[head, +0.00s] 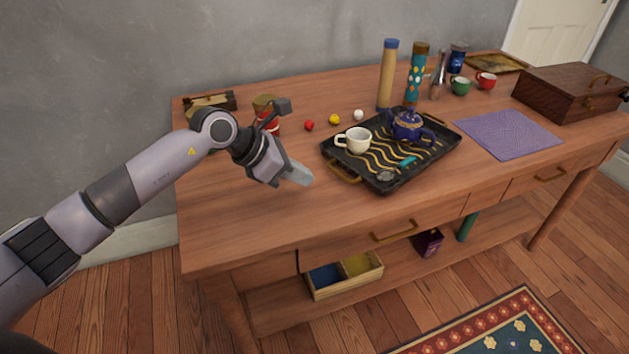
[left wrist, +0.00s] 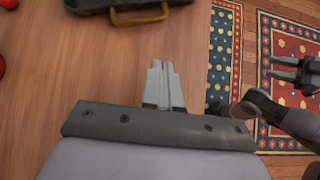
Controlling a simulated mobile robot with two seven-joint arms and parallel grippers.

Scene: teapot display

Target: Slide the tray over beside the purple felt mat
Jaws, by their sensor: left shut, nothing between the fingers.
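The black tray (head: 411,176) with gold wavy lines lies on the wooden table. A white cup (head: 354,140) and a dark blue teapot (head: 408,125) stand on it. The purple felt mat (head: 508,133) lies flat to the right of the tray, with a narrow strip of table between them. My left gripper (head: 300,176) is shut and empty, just left of the tray's near-left handle and apart from it. In the left wrist view, the gripper (left wrist: 160,68) points toward the tray's brass handle (left wrist: 139,17), with bare table between.
Small red, yellow and white balls (head: 334,119) lie behind the tray's left side. Tall cylinders (head: 386,78) stand behind the tray. A brown wooden box (head: 572,92) stands behind the mat at right. The table's front left is clear.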

